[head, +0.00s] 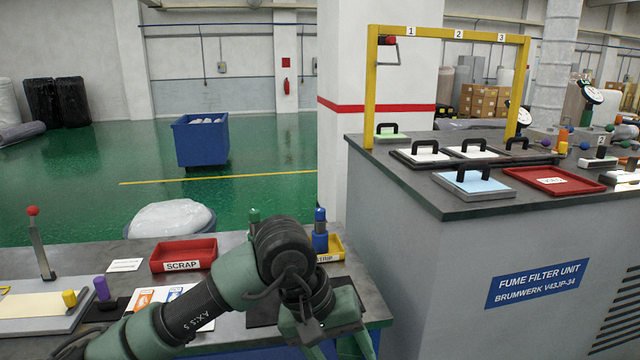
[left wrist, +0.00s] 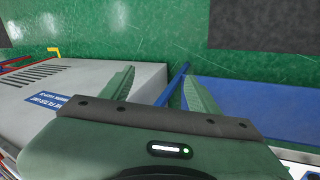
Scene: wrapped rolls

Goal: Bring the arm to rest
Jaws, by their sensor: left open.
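My left arm (head: 195,308) is green with black joints. In the head view it reaches in from the lower left over the workbench, bends at a large black joint and points downward. My left gripper (head: 335,350) is at the bottom edge, in front of the grey filter unit, with its fingertips cut off by the frame. My right gripper is in neither view.
The grey fume filter unit (head: 430,285) stands close on the right. A red scrap tray (head: 183,255), a blue-topped bottle (head: 320,232) and a yellow strip tray (head: 334,250) are on the workbench near my arm. Green floor (head: 80,200) is open beyond.

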